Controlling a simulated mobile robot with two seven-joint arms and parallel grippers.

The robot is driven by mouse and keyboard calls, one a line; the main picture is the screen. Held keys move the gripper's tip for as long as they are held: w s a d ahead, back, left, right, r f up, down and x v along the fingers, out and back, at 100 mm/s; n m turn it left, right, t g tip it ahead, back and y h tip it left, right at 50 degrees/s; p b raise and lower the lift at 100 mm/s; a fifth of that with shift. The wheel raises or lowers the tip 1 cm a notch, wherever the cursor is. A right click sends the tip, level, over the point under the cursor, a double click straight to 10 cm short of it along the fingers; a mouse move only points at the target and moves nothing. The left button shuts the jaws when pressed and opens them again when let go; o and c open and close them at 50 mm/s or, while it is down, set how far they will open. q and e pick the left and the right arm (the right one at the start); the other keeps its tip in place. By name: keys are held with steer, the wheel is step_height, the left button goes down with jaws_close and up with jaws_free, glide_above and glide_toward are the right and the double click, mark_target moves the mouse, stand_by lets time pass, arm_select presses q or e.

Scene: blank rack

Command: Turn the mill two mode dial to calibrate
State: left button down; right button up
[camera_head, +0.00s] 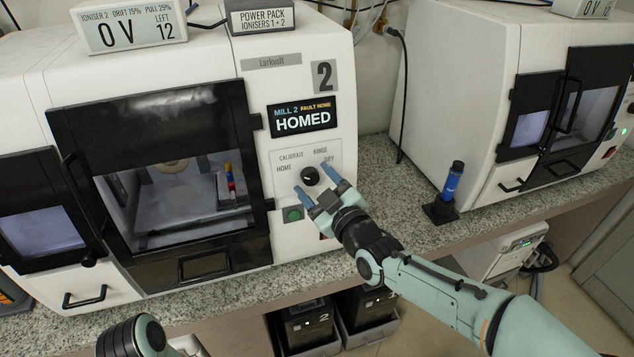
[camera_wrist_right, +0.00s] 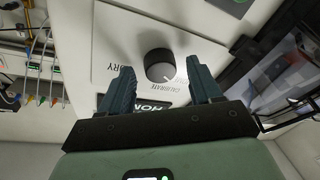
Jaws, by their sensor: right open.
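Mill two (camera_head: 340,130) is the white machine marked 2, and its screen (camera_head: 302,118) reads HOMED. Its black round mode dial (camera_head: 310,175) sits on a white plate with HOME, CALIBRATE, RINSE and DRY labels. In the right wrist view the dial (camera_wrist_right: 160,65) has a white mark on its lower right, near the CALIBRATE label (camera_wrist_right: 167,88); the exact setting is hard to tell. My right gripper (camera_head: 315,180) is open, its blue fingers either side of the dial. In the wrist view the fingers (camera_wrist_right: 160,82) show gaps to the dial. My left gripper is out of view.
A green button (camera_head: 293,214) sits just below the dial plate. The black-framed mill door (camera_head: 165,170) is to the left. A blue-bodied tool in a black holder (camera_head: 452,182) stands on the speckled counter (camera_head: 400,222) to the right, before another mill (camera_head: 450,90).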

steer(key=c, duration=1)
steer(key=shift+f+m+b, duration=0.2)
steer(key=shift+m+b, duration=0.5)
steer(key=shift+b, duration=0.2)
steer(key=shift+c, duration=0.2)
steer(key=shift+m+t+h+b, duration=0.3)
steer(key=shift+m+t+b, duration=0.2)
steer(key=shift+m+b, duration=0.7)
steer(key=m+b, duration=0.1)
steer(key=m, duration=0.1)
steer(key=shift+a+m+h, duration=0.1)
steer(key=shift+m+h, duration=0.2)
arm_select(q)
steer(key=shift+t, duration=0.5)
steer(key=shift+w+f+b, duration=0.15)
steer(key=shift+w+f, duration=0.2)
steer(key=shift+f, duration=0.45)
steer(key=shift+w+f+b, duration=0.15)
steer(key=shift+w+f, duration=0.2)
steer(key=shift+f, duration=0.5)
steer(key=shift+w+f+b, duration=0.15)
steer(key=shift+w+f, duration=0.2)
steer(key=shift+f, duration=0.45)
arm_select(e)
steer(key=shift+s+m+t+h, duration=0.1)
steer(key=shift+m+t+h, duration=0.35)
steer(key=shift+m, duration=0.95)
steer(key=o, duration=1)
